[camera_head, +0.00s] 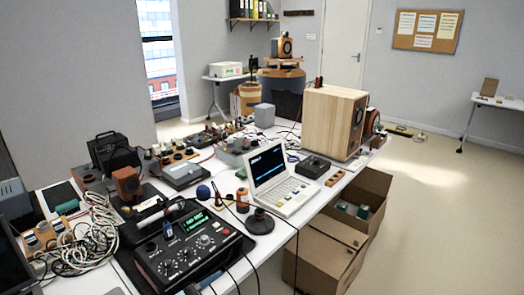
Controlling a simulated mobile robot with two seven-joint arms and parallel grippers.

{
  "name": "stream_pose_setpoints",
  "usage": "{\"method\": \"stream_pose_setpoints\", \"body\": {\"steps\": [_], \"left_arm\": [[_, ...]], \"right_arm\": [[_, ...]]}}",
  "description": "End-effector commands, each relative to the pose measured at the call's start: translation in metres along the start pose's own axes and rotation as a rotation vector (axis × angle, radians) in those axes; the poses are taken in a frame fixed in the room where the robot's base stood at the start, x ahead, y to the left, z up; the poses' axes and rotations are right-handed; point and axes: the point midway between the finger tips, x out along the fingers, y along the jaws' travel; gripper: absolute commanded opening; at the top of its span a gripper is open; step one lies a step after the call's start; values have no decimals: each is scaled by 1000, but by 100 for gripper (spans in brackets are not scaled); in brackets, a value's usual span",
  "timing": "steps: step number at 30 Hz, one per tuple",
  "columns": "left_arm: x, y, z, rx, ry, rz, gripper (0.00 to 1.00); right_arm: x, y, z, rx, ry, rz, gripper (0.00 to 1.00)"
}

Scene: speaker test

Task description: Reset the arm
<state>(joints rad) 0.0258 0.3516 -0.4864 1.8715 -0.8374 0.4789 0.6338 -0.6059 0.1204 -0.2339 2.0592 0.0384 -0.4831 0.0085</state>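Neither of my grippers shows in the head view, and I can make out no part of my arms. The view looks over a long white table (258,262) crowded with test equipment. On it stand a large wooden speaker box (325,118), a white device with a lit screen and keys (277,180), and a black control unit with knobs and a green display (188,245). A microphone with a blue head (203,192) stands behind the control unit.
A tangle of white cable (92,240) covers the table's left part. Dark cables hang over the near edge. The floor (440,215) at the right is clear up to a white side table (500,102).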

Motion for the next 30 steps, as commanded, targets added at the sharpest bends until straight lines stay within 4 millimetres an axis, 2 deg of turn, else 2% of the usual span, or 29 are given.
{"method": "stream_pose_setpoints", "body": {"steps": [3, 5, 9, 14, 19, 20, 21, 26, 30], "left_arm": [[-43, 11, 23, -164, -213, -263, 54], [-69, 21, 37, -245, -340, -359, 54], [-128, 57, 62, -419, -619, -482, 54], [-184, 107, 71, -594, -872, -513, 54], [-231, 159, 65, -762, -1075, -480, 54], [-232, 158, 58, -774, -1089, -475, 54], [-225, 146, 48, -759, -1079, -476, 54], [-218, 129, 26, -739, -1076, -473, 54], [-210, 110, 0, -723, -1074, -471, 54]], "right_arm": [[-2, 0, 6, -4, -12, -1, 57], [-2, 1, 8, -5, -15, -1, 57], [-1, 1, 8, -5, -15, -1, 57], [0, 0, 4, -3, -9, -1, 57], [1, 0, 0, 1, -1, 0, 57], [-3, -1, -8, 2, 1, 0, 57], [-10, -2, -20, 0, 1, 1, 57], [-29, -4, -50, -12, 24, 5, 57], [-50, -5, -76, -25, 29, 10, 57]]}}
